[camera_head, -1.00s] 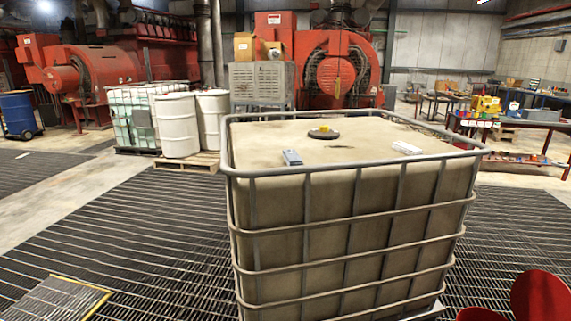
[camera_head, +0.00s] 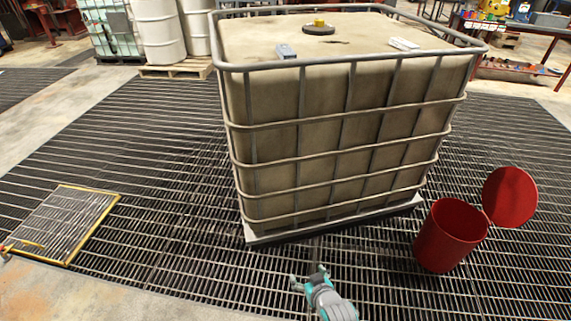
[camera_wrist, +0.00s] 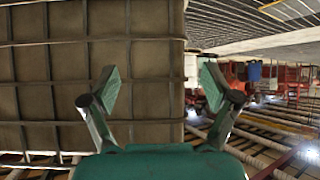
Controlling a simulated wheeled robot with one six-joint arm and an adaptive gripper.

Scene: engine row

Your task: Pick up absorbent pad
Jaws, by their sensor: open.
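On top of the caged tank (camera_head: 340,110) lie a small white flat item (camera_head: 404,44) near the right front rim and a small blue-grey item (camera_head: 286,51) near the left front rim. The white one may be the absorbent pad; I cannot tell for sure. My gripper (camera_head: 307,275) is low in front of the tank's base, below both items. In the wrist view my gripper (camera_wrist: 160,86) is open and empty, its fingers spread before the tank's side (camera_wrist: 150,60). The tank top is not visible there.
A red bin (camera_head: 445,240) with its lid open stands right of the tank. A round cap (camera_head: 319,28) sits on the tank top, inside the raised cage rim. A yellow-framed grate panel (camera_head: 65,225) lies left. White drums (camera_head: 158,32) stand on a pallet behind.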

